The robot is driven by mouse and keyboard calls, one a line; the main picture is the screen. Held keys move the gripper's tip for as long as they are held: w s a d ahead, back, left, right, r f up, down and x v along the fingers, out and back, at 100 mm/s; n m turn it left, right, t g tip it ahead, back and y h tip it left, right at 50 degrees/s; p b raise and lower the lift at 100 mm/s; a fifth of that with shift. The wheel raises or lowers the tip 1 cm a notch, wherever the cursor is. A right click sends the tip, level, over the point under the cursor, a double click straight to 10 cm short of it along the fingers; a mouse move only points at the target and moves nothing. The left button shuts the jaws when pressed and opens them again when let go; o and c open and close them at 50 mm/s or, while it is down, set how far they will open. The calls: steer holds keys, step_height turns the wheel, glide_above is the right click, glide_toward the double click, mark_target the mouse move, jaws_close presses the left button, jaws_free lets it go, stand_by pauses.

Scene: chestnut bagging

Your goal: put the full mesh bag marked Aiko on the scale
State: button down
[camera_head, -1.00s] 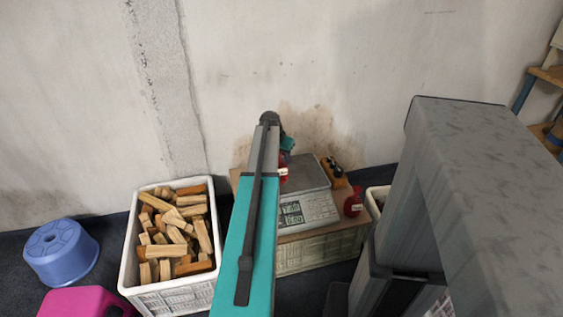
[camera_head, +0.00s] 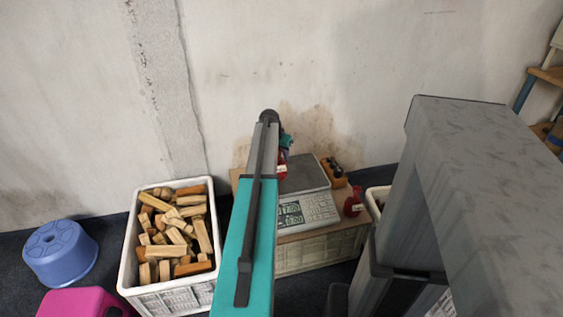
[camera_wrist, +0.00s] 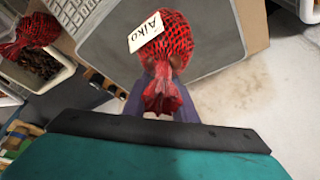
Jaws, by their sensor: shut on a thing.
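My gripper (camera_wrist: 163,82) is shut on the gathered neck of a red mesh bag (camera_wrist: 177,38) filled with dark contents. A white tag on it reads "Aiko". In the wrist view the bag is over the grey plate of the scale (camera_wrist: 110,48); I cannot tell if it touches the plate. In the head view my arm hides most of the bag, and only a bit of red and the tag show beside it. The scale (camera_head: 305,177) stands on a crate with its lit display facing the front.
Another red bag (camera_head: 353,203) stands right of the scale, beside a wooden block with dark round tops (camera_head: 333,170). A white crate of wood pieces (camera_head: 128,262) is at left, near a blue stool (camera_head: 60,252). The wall is close behind.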

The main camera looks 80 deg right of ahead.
steer(key=shift+f, duration=1.15)
steer(key=shift+f, duration=0.15)
steer(key=c, duration=1.4)
jaws_free()
steer(key=shift+c, duration=0.2)
steer(key=p+v, duration=0.1)
steer(key=v, duration=1.1)
